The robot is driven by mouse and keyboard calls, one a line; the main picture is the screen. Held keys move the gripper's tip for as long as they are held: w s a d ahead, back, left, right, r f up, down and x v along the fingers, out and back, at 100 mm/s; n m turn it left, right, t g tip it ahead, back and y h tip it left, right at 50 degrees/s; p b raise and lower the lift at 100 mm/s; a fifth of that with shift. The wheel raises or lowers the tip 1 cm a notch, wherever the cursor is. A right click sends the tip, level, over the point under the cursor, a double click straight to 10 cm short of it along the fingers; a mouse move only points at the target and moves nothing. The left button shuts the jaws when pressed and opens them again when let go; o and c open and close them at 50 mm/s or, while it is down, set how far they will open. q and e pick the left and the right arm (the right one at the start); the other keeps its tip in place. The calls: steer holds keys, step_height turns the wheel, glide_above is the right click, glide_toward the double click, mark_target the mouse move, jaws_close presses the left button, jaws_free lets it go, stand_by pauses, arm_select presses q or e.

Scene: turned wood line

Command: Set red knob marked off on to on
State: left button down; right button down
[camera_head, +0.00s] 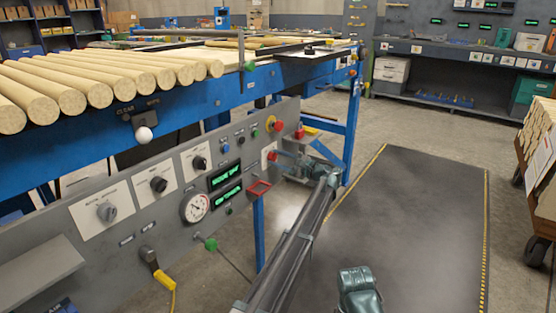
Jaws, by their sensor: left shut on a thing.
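The red knob (273,156) is on a light plate at the right end of the grey control panel (228,220). It is small here, and its marking and pointer cannot be read. My left arm comes up from the bottom middle, and my left gripper (281,158) is at the knob, shut on it from the right. The fingers hide part of the knob. My right gripper is not in view; a dark rounded part of mine shows at the bottom.
The panel also carries a grey knob (107,211), black knobs (158,185), a round gauge (195,207), green displays (225,176) and a red mushroom button (277,125). A red square frame (259,188) juts out below. A dark floor mat (420,220) lies clear at right.

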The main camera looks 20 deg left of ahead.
arm_select(q)
steer(key=shift+m, duration=1.1)
steer(key=shift+c, duration=2.1)
jaws_free()
steer(key=v, duration=1.4)
